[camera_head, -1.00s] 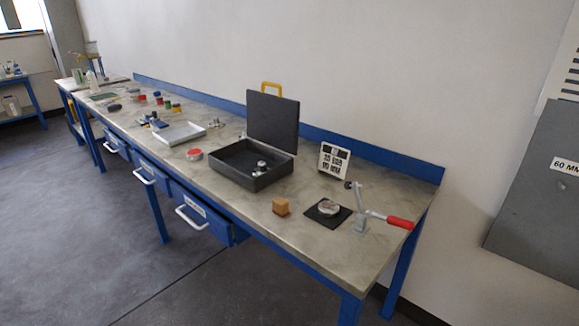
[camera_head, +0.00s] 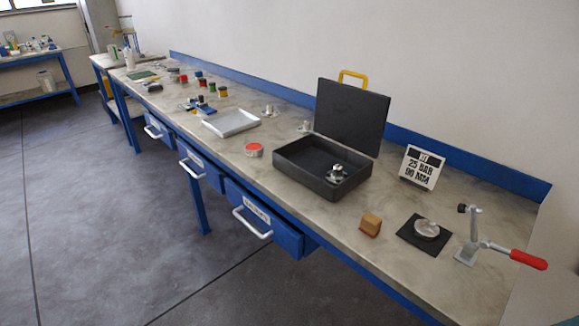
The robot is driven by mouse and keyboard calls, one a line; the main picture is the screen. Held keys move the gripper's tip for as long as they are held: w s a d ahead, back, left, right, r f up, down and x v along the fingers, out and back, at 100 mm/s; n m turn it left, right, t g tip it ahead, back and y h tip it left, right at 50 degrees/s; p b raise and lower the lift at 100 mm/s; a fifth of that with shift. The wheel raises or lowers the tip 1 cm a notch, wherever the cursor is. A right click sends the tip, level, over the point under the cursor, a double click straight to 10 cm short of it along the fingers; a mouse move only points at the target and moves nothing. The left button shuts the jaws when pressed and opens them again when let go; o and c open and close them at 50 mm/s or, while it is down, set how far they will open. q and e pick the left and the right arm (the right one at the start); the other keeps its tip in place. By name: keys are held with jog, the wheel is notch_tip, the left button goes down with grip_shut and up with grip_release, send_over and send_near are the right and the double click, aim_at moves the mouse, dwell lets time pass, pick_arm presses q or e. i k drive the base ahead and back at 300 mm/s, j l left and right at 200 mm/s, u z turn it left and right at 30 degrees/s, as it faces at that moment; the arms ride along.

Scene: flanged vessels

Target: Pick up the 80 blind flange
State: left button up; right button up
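Several metal flange-like parts are on the workbench (camera_head: 330,215), and no size marking is readable on any of them, so I cannot tell which is the 80 blind flange. A round silver disc (camera_head: 427,229) lies on a black square mat (camera_head: 407,235) at the right. A small silver flanged part (camera_head: 337,174) sits inside the open black case (camera_head: 300,160). Neither of my grippers is in view.
A toggle clamp with red handle (camera_head: 528,260), a wooden block (camera_head: 370,224) and a sign reading 25 BAR 90 MM (camera_head: 421,167) surround the mat. A red-topped tin (camera_head: 254,150) and a white tray (camera_head: 232,122) are left of the case. The floor at left is clear.

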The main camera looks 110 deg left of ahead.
aim_at(337, 176)
jog(key=k+j+u, duration=0.25)
jog(key=u, duration=0.2)
jog(key=k+j+u, duration=0.15)
jog(key=j+u, duration=0.25)
